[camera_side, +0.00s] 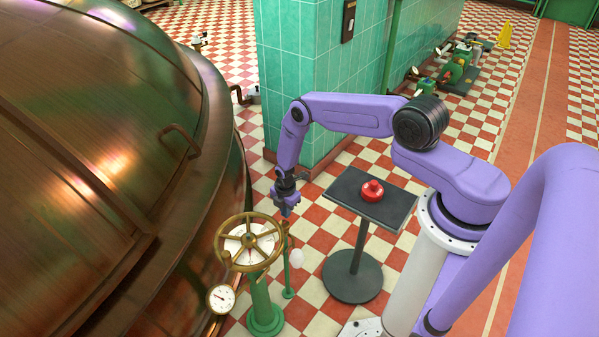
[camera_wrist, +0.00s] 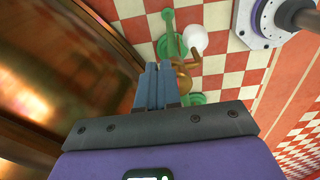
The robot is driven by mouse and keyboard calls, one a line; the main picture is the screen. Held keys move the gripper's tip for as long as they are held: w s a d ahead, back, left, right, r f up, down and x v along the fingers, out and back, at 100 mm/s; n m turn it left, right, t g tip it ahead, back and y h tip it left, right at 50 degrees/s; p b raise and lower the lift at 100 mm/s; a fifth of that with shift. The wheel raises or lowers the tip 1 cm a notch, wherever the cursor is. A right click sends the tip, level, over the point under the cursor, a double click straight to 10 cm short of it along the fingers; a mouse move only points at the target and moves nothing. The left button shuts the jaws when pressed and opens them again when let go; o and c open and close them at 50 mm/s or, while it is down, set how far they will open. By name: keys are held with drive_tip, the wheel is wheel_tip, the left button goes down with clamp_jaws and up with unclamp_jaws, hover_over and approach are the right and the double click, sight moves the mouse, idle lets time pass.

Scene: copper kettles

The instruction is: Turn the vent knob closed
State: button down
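My gripper (camera_side: 286,207) points down beside the brass handwheel (camera_side: 249,241), at the wheel's upper right. In the wrist view its two fingers (camera_wrist: 158,66) lie side by side with almost no gap, and nothing shows between them. A small brass fitting (camera_wrist: 184,72) with a white ball (camera_wrist: 195,39) shows just beyond the fingertips, to their right. In the side view the white ball (camera_side: 296,258) hangs beside a slim green pipe (camera_side: 288,276), below my gripper. Whether the fingertips touch the brass fitting cannot be told. No label marks which part is the vent knob.
A large copper kettle (camera_side: 100,170) fills the left. A dark pedestal stand (camera_side: 340,190) with a red button (camera_side: 372,190) is to the right. A green tiled pillar (camera_side: 300,80) stands behind.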

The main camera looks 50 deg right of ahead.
drive_tip(key=shift+s+d+f, duration=0.1)
drive_tip(key=shift+s+f, duration=0.2)
drive_tip(key=shift+s, duration=0.3)
drive_tip(key=shift+s+f, duration=0.3)
drive_tip(key=shift+s, duration=0.25)
drive_tip(key=shift+s+a+r, duration=0.1)
drive_tip(key=shift+s+a, duration=0.1)
drive_tip(key=shift+s, duration=0.25)
drive_tip(key=shift+a, duration=0.15)
wheel_tip(320, 180, up, 6)
drive_tip(key=shift+s+d, duration=0.3)
drive_tip(key=shift+d, duration=0.15)
drive_tip(key=shift+w, duration=0.1)
